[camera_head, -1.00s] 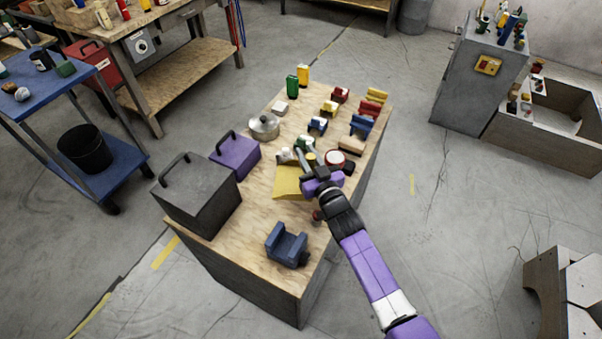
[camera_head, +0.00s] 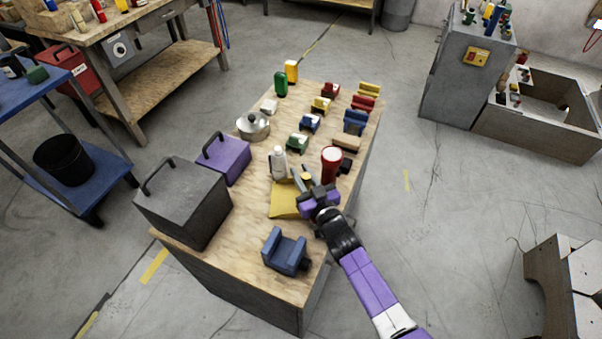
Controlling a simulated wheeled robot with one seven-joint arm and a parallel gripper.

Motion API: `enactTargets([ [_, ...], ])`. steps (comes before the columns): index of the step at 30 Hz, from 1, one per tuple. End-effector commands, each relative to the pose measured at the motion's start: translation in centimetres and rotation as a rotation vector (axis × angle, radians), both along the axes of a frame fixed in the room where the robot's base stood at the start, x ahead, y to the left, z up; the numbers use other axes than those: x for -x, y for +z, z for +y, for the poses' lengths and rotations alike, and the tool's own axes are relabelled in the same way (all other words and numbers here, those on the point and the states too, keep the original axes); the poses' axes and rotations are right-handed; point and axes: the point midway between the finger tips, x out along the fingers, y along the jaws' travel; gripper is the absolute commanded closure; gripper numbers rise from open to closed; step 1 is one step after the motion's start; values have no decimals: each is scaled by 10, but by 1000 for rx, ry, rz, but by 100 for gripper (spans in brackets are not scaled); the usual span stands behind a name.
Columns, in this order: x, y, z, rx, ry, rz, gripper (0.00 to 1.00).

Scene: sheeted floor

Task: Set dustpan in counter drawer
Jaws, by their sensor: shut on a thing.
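The yellow dustpan (camera_head: 283,203) is over the near-middle part of a counter with a plywood top (camera_head: 213,227) and grey sides. My gripper (camera_head: 316,198) is at the dustpan's right side and shut on it. The fingertips and the exact grip are too small to make out. I cannot tell whether the pan touches the wood or hangs just above it. No open drawer shows on the counter's visible sides.
A blue vise (camera_head: 284,254) stands near the front, a grey box (camera_head: 183,207) and purple box (camera_head: 223,160) at left. A white bottle (camera_head: 278,164) and red can (camera_head: 331,163) stand just behind the dustpan.

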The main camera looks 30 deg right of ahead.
Motion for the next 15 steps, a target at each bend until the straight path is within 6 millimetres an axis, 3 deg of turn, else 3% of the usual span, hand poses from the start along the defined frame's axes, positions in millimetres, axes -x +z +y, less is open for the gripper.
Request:
enactTargets([
  [2, 0, -3, 0, 0, 0, -1, 100],
  [3, 0, -4, 0, 0, 0, 0, 75],
  [6, 0, -3, 0, 0, 0, 0, 56],
  [15, 0, -2, 0, 0, 0, 0, 55],
])
